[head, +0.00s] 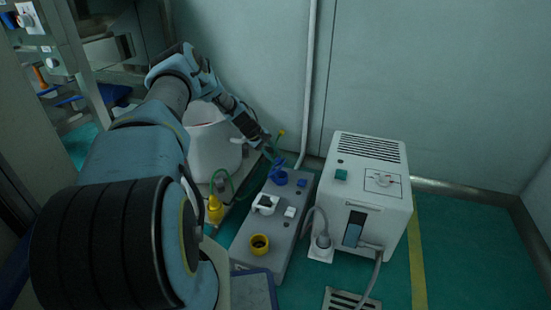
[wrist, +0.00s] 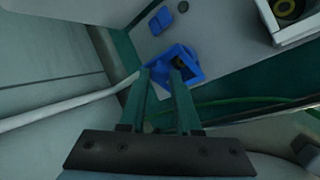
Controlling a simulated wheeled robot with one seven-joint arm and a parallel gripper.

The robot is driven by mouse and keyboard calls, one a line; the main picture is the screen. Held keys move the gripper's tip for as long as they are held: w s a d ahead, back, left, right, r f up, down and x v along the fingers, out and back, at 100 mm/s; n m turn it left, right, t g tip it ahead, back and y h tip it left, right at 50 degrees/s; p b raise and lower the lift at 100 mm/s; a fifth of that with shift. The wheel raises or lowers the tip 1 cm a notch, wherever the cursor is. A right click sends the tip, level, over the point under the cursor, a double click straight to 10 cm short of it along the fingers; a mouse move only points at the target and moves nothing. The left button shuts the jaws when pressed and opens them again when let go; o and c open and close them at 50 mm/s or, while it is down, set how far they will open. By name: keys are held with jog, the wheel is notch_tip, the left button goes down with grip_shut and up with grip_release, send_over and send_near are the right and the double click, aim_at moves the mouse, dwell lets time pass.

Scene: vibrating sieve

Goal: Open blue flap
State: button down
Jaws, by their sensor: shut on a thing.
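The blue flap (wrist: 160,69) belongs to a blue socket housing (wrist: 190,54) on a grey box; the housing also shows in the head view (head: 278,178). My gripper (wrist: 160,74) has its two green fingers a little apart, with blue flap material between the tips, so it is shut on the flap. A dark opening shows in the housing beside the tips, so the flap looks at least partly raised; its exact angle is hard to tell. In the head view my gripper (head: 266,148) reaches the housing from behind and above, its tips small and dark.
A white machine (head: 368,195) stands to the right. A white drum (head: 213,140), a yellow plug (head: 215,208) and a green cable are to the left.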

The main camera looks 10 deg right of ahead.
jog(key=shift+d, duration=0.1)
jog(key=c, duration=0.6)
grip_release()
jog(key=p+v, duration=0.3)
jog(key=v, duration=0.8)
jog(key=shift+p, duration=0.3)
jog(key=shift+f, duration=0.1)
